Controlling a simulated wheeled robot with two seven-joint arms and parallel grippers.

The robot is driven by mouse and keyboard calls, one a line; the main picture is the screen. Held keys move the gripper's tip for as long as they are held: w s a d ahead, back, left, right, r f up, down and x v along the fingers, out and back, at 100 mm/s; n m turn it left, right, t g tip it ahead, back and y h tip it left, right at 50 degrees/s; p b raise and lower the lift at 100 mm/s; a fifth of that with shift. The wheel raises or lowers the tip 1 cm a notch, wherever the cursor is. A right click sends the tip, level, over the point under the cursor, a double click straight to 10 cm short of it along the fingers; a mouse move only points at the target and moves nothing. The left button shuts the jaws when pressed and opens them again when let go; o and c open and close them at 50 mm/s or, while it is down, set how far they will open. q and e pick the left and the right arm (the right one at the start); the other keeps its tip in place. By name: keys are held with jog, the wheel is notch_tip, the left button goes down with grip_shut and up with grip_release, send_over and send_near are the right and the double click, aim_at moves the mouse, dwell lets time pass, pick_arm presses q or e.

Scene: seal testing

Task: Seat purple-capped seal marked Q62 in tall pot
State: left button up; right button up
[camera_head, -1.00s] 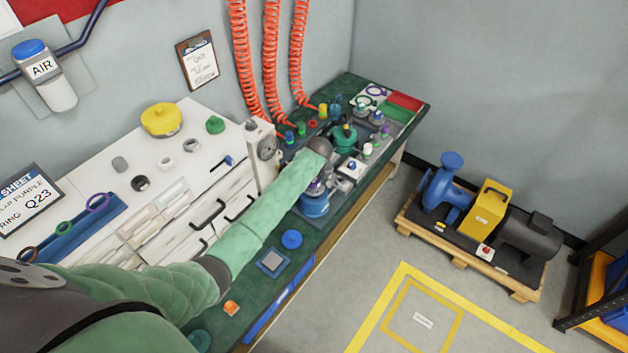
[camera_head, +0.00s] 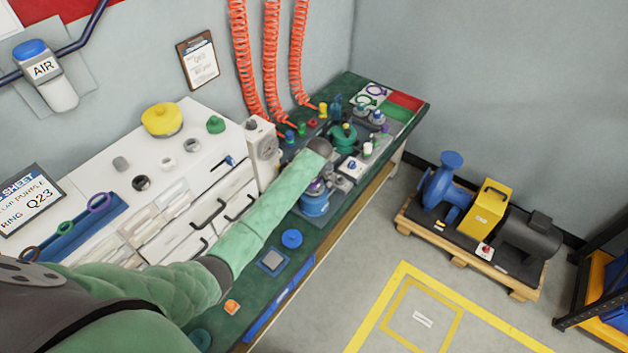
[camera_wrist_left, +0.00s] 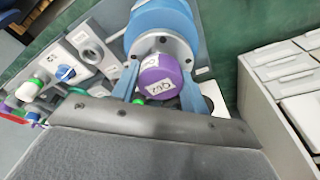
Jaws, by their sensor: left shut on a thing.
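The purple-capped seal (camera_wrist_left: 160,76) is between the blue fingers of my left gripper (camera_wrist_left: 158,92) in the left wrist view. The label on its cap appears upside down and is hard to read. The gripper is shut on the seal. Right against the seal is a blue pot (camera_wrist_left: 163,20) with a grey metal top; whether the seal is in it or just over it I cannot tell. In the head view the blue pot (camera_head: 314,205) stands on the green bench below my left forearm, with a bit of purple (camera_head: 316,187) at its top. The fingers are hidden there.
A grey box with a blue knob (camera_head: 352,168) and a green pot (camera_head: 343,137) stand close to the pot. White drawers (camera_head: 215,205) border the bench on the left. A blue disc (camera_head: 292,239) and a grey square pad (camera_head: 272,261) lie nearer on the bench.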

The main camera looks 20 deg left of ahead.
pick_arm(q)
jog(key=shift+f, duration=1.2)
pick_arm(e)
jog(key=shift+f, duration=0.2)
pick_arm(q)
jog(key=o, duration=1.4)
pick_arm(e)
jog(key=shift+s, duration=0.1)
pick_arm(q)
jog(key=shift+b, duration=0.35)
jog(key=r+b, duration=0.1)
jog(key=r, duration=0.3)
jog(key=s+d+r+b, duration=0.1)
jog(key=r, duration=0.1)
jog(key=shift+r+b, duration=0.3)
jog(key=shift+s+r, duration=0.1)
jog(key=shift+r, duration=0.45)
pick_arm(e)
jog(key=shift+w+a+f, duration=0.15)
jog(key=shift+w, duration=0.55)
jog(key=shift+w+a+f, duration=0.1)
jog(key=shift+w+f, duration=0.05)
jog(key=shift+w, duration=0.6)
jog(key=shift+w+a+f, duration=0.15)
jog(key=shift+w, duration=0.55)
